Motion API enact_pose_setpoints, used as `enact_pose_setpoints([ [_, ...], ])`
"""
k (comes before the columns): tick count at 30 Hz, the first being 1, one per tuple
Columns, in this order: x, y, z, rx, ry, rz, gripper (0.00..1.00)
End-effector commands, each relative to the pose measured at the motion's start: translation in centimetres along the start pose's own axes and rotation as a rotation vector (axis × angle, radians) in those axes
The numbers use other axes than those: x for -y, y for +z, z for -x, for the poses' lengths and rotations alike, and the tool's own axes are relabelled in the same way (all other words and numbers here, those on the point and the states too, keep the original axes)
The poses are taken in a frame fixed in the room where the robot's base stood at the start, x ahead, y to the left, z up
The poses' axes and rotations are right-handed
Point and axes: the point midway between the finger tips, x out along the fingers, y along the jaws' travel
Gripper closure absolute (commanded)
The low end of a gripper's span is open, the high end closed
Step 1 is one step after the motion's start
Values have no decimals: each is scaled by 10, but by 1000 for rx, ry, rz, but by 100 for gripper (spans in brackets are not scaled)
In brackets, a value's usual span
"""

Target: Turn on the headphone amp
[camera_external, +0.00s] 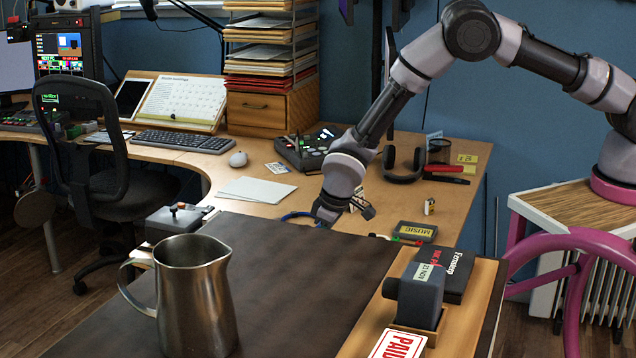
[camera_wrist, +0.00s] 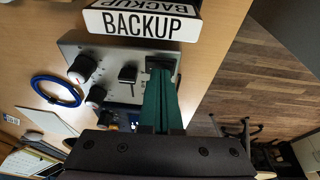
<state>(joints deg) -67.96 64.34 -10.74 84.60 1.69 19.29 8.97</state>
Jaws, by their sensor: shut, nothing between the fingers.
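The headphone amp is most likely the grey metal box (camera_wrist: 108,62) in the wrist view. It carries several black knobs with pale collars, such as one knob (camera_wrist: 82,68), and a black lever (camera_wrist: 127,75) in the middle. My gripper (camera_wrist: 161,76) has its green fingers shut and empty. Its tips are over a dark square part (camera_wrist: 163,62) at the right end of the box; whether they touch it I cannot tell. In the external view my gripper (camera_external: 329,211) is low over the back desk, beyond the dark tabletop, and the box is mostly hidden there.
A white BACKUP label (camera_wrist: 140,26) stands right beside the box. A coiled blue cable (camera_wrist: 56,90) lies at its other side. Headphones (camera_external: 403,165), a MUSIC case (camera_external: 415,231) and a control panel (camera_external: 307,148) are nearby. A metal pitcher (camera_external: 194,295) stands on the front table.

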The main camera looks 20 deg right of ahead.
Motion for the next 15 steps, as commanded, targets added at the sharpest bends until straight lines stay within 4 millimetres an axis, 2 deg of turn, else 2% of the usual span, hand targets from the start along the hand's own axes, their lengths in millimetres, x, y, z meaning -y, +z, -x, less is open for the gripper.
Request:
enact_pose_setpoints([
  [4, 0, -1, 2, -1, 0, 0, 100],
  [8, -3, -5, 15, -2, -1, -1, 100],
  [12, -7, -14, 44, -4, -2, -1, 100],
  [15, -13, -12, 67, -2, -1, -2, 100],
])
